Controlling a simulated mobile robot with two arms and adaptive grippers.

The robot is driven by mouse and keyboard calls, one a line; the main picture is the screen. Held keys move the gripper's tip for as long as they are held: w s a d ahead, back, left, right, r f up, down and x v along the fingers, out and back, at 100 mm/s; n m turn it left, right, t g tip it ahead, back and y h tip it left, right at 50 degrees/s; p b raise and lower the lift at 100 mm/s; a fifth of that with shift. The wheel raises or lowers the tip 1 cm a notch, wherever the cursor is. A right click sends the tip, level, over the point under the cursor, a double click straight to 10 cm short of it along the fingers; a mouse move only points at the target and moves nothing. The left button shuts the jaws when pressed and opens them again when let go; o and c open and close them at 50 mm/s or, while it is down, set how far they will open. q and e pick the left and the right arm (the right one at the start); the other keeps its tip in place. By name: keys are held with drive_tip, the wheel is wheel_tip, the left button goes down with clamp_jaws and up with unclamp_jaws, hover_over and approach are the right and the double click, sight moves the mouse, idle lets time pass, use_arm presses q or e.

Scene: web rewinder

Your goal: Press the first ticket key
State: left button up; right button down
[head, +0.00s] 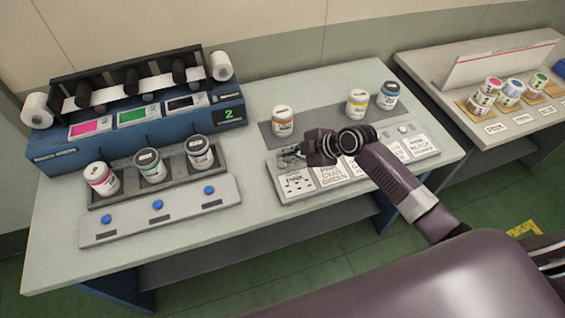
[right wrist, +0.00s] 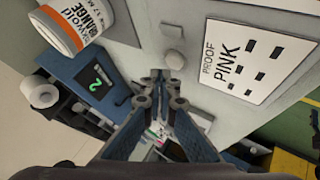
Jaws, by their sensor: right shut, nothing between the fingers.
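A pale ticket panel (head: 276,183) lies on the right part of the table, with a row of printed cards. The first card, marked PINK (head: 295,184), is at its left end; in the right wrist view it reads PROOF PINK (right wrist: 247,62). A small pale key (right wrist: 172,58) shows beside that card, just ahead of my fingertips. In the head view my gripper covers that spot. My right gripper (head: 290,155) is shut and empty over the panel's left end; its fingertips also show in the right wrist view (right wrist: 164,82). Whether they touch the key I cannot tell. My left gripper is out of view.
An orange-labelled jar (head: 282,121) stands close behind my gripper. Yellow (head: 357,103) and blue (head: 388,95) jars stand farther right. At left are the blue rewinder (head: 62,153), three jars in a dark tray (head: 131,196) and a panel with blue buttons (head: 157,204).

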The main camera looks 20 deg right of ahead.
sight(285, 164)
drive_tip(key=shift+f, duration=0.1)
idle(0.7)
drive_tip(key=shift+f+b, duration=0.35)
drive_tip(key=shift+b, duration=0.05)
drive_tip(key=shift+f+b, duration=0.35)
drive_tip(key=shift+b, duration=0.05)
idle(0.5)
idle(0.3)
drive_tip(key=shift+r+p, duration=0.55)
drive_tip(key=shift+r, duration=0.25)
drive_tip(key=shift+r, duration=0.1)
wheel_tip(285, 164, up, 5)
drive_tip(key=p, duration=0.4)
idle(0.6)
